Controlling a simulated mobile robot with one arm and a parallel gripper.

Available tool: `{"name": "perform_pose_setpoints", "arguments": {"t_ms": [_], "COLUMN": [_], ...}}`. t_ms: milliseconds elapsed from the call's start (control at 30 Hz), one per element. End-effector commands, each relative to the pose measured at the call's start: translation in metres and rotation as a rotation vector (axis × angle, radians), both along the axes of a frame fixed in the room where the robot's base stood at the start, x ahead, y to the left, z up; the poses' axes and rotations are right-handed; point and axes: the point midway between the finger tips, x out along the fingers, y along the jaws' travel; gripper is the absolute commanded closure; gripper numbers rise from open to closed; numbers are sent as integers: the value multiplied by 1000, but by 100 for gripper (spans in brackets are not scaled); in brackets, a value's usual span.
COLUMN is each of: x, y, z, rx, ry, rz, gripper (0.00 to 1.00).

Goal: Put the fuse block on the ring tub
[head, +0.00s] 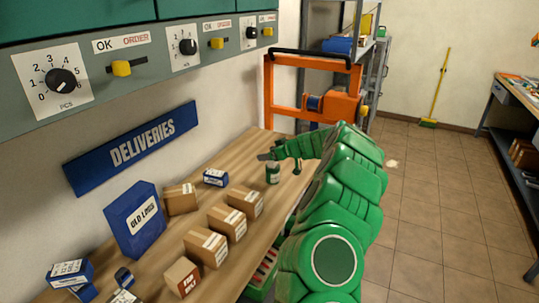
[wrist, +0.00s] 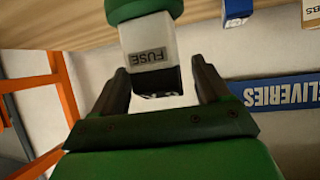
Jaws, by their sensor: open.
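The fuse block (wrist: 148,52), pale with a FUSE label and a dark end, is between the spread fingers of my gripper (wrist: 161,68) in the wrist view. Gaps show on both sides of it. Its far end meets a round green thing (wrist: 143,8), which looks like the ring tub, cut off by the picture's top edge. The block seems to stand on it; the contact is not clear. In the head view my gripper (head: 281,162) is open around a small green and white stack (head: 272,173) on the bench, where block and tub are hard to tell apart.
The wooden bench (head: 160,245) carries several brown boxes (head: 228,222), a blue OLD LUGS box (head: 135,219) and a small blue box (head: 215,177) near the stack. A DELIVERIES sign (head: 135,147) is on the wall. An orange frame (head: 268,95) stands beyond the bench's far end.

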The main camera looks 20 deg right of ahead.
Motion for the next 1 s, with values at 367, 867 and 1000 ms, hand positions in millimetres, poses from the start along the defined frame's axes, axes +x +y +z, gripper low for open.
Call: {"name": "perform_pose_setpoints", "arguments": {"t_ms": [367, 867, 1000], "x": [-30, -76, -84], "y": [-21, -52, -56], "z": [20, 51, 54], "rx": [3, 1, 2], "ry": [0, -1, 0], "rz": [-2, -1, 0], "gripper": [24, 24, 24]}}
